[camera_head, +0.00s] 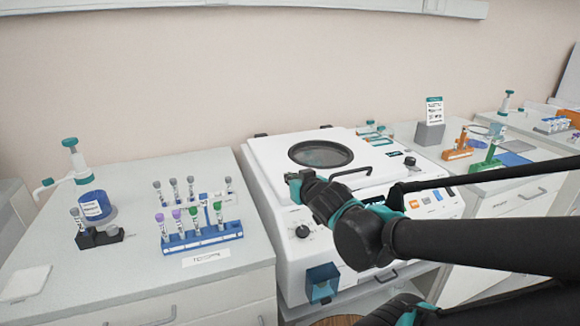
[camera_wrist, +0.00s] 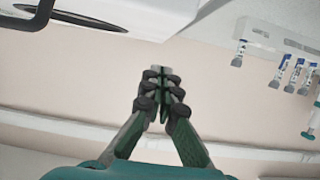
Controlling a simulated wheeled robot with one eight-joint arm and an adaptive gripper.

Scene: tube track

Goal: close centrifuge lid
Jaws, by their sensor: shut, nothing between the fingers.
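The white centrifuge (camera_head: 285,215) stands in the middle of the head view. Its lid (camera_head: 272,155), with a round dark window, lies flat or nearly flat over the top. I cannot tell whether it is fully seated. A black handle (camera_head: 352,171) is at the lid's front edge. My gripper (camera_head: 292,178) is in front of the lid's left front part, left of the handle; touching or apart is unclear. In the wrist view my gripper (camera_wrist: 161,72) has its fingers together and empty. Part of the white lid (camera_wrist: 150,15) and the dark handle (camera_wrist: 40,15) show at upper left there.
On the left bench (camera_head: 130,270) are a blue tube rack (camera_head: 203,238) with several tubes, a blue-lidded jar (camera_head: 95,206) and a dispenser bottle (camera_head: 76,160). The right bench (camera_head: 540,165) holds small racks and a sign. My arm crosses in front of the centrifuge's right side.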

